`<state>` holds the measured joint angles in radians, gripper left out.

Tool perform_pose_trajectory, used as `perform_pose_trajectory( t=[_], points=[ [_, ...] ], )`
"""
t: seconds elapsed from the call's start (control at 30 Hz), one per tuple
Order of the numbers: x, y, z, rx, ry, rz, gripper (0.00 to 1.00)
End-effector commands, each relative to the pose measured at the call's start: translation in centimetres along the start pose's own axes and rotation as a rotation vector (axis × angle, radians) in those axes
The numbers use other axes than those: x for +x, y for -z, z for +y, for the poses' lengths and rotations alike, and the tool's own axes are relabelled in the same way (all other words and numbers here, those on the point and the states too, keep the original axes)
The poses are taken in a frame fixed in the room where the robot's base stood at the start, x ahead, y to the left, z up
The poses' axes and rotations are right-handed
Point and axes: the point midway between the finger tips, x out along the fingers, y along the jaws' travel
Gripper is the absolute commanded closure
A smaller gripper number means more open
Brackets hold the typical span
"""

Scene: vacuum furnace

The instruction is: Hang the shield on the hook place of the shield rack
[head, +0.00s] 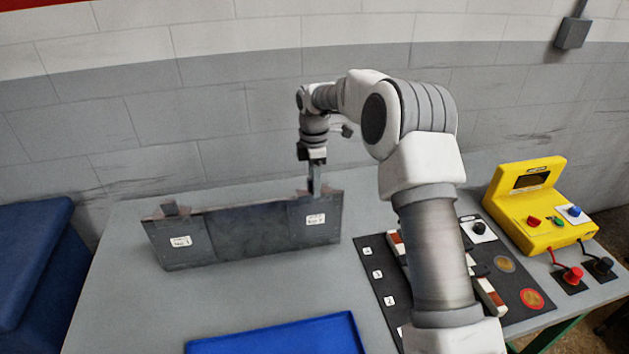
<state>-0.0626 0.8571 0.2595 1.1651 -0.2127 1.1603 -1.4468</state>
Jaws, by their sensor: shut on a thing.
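A wide dark grey metal panel, which looks like the shield rack (255,232), stands slightly tilted on the grey table. It has a white label near each end, too small to read surely. Small hook-like pieces stick up from its top edge at both ends. My gripper (313,178) points down over the right end of the rack. It is shut on a narrow grey piece (315,188), likely the shield seen edge-on, at the rack's top edge by the right hook-like piece. I cannot tell whether it touches the hook.
A blue tray (280,340) lies at the table's front. A black mat (375,290) with labelled spots and red-white bars is partly hidden behind my arm. A yellow control box (535,205) stands right. A blue bin (30,262) is left. A wall runs behind.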

Motion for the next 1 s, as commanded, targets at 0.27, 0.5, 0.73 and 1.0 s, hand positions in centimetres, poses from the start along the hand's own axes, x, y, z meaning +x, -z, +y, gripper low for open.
perform_pose_trajectory(
  t=[0.27, 0.5, 0.73, 1.0],
  points=[
    [0.0, 0.0, 0.0, 0.000, -0.001, 0.000, 1.00],
    [0.0, 0.0, 0.0, 0.000, -0.001, 0.000, 0.26],
    [0.2, 0.0, -0.1, 0.000, 0.002, 0.000, 0.26],
    [-1.8, 0.0, 0.1, 0.000, -0.002, 0.000, 0.26]
  ],
)
